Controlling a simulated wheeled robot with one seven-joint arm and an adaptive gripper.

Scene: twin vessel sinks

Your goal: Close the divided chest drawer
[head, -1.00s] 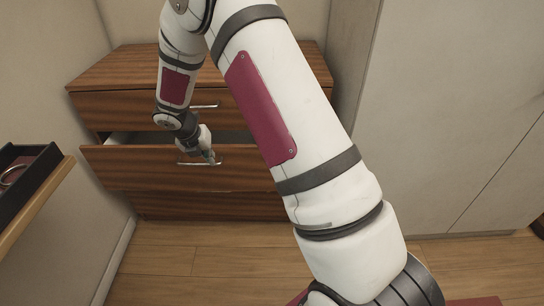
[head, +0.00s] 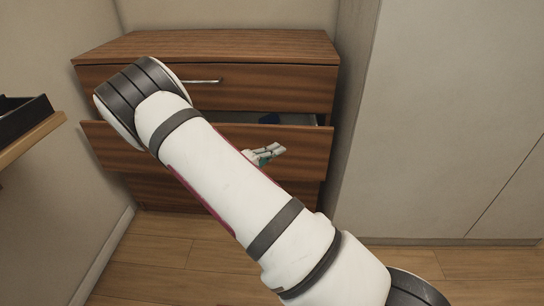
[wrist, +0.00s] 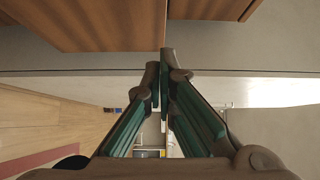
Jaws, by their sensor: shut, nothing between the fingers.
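The chest (head: 215,45) is dark striped wood with stacked drawers. Its middle drawer (head: 308,150) stands open, its front jutting out past the drawer above. A dark blue item (head: 270,118) shows inside through the gap. My gripper (head: 276,151) is shut and empty by the right half of this drawer's front; I cannot tell whether it touches. My arm hides the middle of the front and its handle. In the wrist view, the shut fingers (wrist: 165,65) point at the edge of a wooden panel (wrist: 90,25), with a second panel (wrist: 212,8) to the right.
The top drawer (head: 290,88) is closed, with a metal handle (head: 200,81). A tall pale cabinet (head: 450,120) stands to the right. A wooden ledge with a black tray (head: 22,117) is at the left. The wooden floor (head: 160,255) in front is clear.

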